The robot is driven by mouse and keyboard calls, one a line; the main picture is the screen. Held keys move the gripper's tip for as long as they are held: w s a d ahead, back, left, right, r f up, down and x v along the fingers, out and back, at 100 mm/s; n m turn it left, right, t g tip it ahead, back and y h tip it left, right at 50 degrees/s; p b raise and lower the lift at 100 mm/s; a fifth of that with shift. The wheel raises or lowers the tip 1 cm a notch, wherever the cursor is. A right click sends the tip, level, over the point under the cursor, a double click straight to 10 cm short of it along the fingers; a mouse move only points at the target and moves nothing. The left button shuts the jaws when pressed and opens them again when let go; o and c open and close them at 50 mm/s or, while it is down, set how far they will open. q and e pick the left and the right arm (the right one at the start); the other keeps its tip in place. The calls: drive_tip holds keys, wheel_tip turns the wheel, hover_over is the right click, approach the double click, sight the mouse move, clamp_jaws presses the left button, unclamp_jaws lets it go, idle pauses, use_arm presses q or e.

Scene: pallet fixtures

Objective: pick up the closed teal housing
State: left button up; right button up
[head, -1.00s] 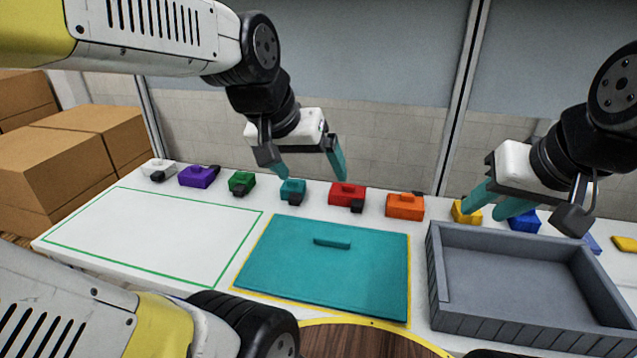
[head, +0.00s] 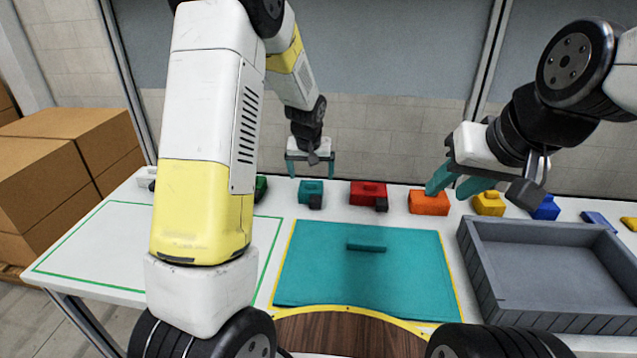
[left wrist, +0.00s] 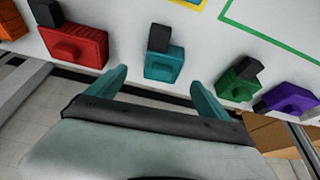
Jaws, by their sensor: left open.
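The teal housing (head: 311,190) is a small block with a black piece at its front, in the row along the back of the table. In the left wrist view the teal housing (left wrist: 164,66) lies ahead, between the lines of the two fingers, with its black piece on the far side. My left gripper (head: 311,172) is open and empty, just behind and above it in the head view. The fingers also show in the left wrist view (left wrist: 158,82), apart from the housing. My right gripper (head: 448,190) is open and seemingly empty near the orange block.
Red (head: 368,193), orange (head: 429,205), yellow (head: 488,205) and green (left wrist: 238,83) blocks share the row. A large teal panel (head: 350,275) with a raised bar lies in front. A grey tray (head: 545,317) stands right. A green-outlined area (head: 95,245) is at left.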

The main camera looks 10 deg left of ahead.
sight(310, 183)
use_arm(q)
drive_tip(key=x, duration=0.8)
drive_tip(key=shift+w+a, duration=0.15)
drive_tip(key=shift+a, duration=0.2)
drive_tip(key=c, duration=1.6)
drive_tip(key=shift+c, duration=0.2)
